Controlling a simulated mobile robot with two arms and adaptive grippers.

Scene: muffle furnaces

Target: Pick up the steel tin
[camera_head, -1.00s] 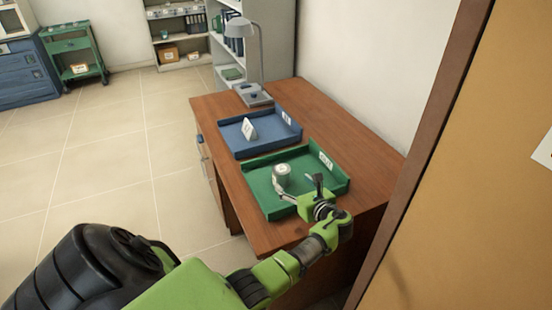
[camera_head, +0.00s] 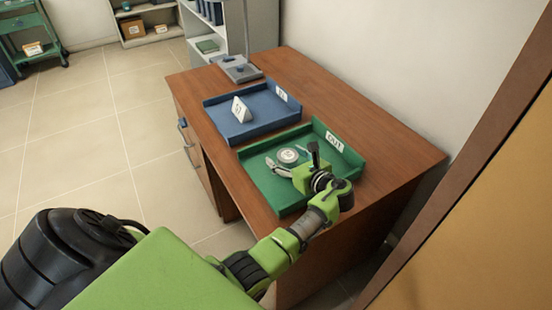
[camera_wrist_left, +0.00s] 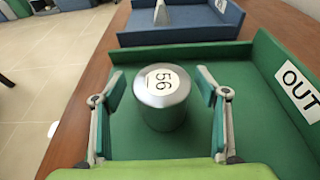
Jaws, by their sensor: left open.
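The steel tin (camera_head: 288,157) stands upright in the green tray (camera_head: 262,184) marked OUT on the wooden desk. In the left wrist view the tin (camera_wrist_left: 162,99) has a white label reading 56 on its lid. My left gripper (camera_head: 292,164) is open and low over the tray. In the wrist view its fingers (camera_wrist_left: 160,92) stand on either side of the tin, with a gap on both sides. The gripper partly hides the tin's lower part in the head view. My right gripper is not in view.
A blue tray (camera_head: 256,125) with a white folded card (camera_head: 241,110) lies behind the green one. A lamp base (camera_head: 238,70) is at the desk's far end. A brown panel (camera_head: 480,180) stands at the right.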

